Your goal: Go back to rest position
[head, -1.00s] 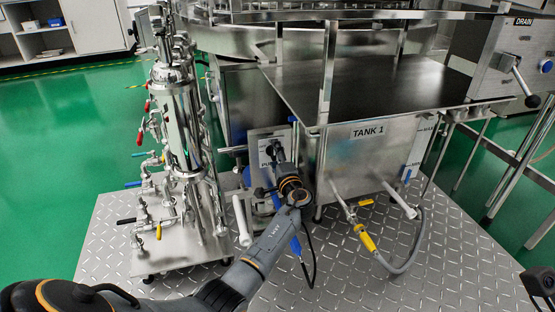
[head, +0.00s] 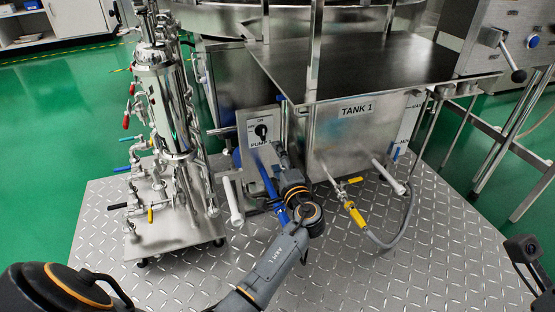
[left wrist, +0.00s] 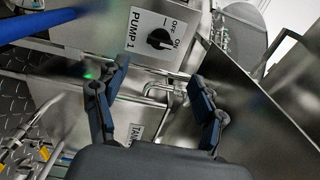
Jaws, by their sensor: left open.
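My left gripper (head: 277,152) is in front of the PUMP panel (head: 256,150), below its black rotary knob (head: 262,130). In the left wrist view the two dark fingers (left wrist: 158,72) are spread wide with nothing between them. The panel's PUMP 1 and ON/OFF lettering and the knob (left wrist: 159,39) show beyond the fingertips, and the gripper is apart from the knob. Which mark the knob points to is hard to tell. A dark part at the right edge in the head view may belong to my right arm; no right fingers show.
A steel pipe column (head: 165,110) with several valves stands left. The front of the tread-plate floor (head: 360,275) is mostly clear.

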